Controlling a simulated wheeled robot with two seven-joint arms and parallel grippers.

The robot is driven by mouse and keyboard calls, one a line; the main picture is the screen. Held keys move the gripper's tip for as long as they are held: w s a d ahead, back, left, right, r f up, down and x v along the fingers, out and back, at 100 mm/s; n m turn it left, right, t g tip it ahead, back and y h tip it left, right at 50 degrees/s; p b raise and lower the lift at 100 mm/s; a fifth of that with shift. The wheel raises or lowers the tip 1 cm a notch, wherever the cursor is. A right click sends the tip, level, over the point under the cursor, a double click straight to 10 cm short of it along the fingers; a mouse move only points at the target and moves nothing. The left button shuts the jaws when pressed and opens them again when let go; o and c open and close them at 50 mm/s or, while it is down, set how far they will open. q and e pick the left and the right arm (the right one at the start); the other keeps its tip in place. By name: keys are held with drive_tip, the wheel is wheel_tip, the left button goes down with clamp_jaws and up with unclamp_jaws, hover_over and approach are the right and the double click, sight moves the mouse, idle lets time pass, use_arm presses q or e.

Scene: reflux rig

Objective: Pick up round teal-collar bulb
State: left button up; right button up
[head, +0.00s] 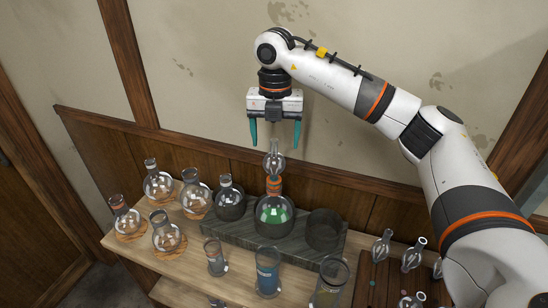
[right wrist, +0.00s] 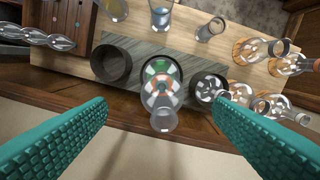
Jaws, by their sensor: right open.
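My right gripper (head: 275,142) is open and empty, teal fingers pointing down, above a clear glass bulb piece (head: 274,162). That piece stands upright on the orange-collared neck of a round flask (head: 273,216) with green liquid. In the right wrist view the piece (right wrist: 164,120) shows between the finger lines, below the fingertips and apart from them. Other clear glass bulbs (head: 382,246) stand on a dark brown rack (head: 372,282) at right, partly behind my right arm. I cannot make out a teal collar on any of them. My left gripper is not in view.
The flask stands on a dark grey block (head: 210,229) with an empty dark cup (head: 323,230) and a smaller flask (head: 230,200). Several round flasks (head: 158,184) stand at left. Glass beakers (head: 267,270) stand in front. A wooden wall panel (head: 130,150) is close behind.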

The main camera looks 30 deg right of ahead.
sight(274, 155)
drive_tip(key=shift+f, duration=0.75)
drive_tip(key=f+p, duration=0.1)
drive_tip(key=f, duration=0.1)
drive_tip(key=f+p, duration=0.1)
drive_tip(key=f, duration=0.1)
drive_tip(key=shift+w+f+p, duration=0.1)
drive_tip(key=shift+w+p, duration=0.2)
drive_tip(key=shift+f, duration=0.65)
drive_tip(key=c, duration=0.9)
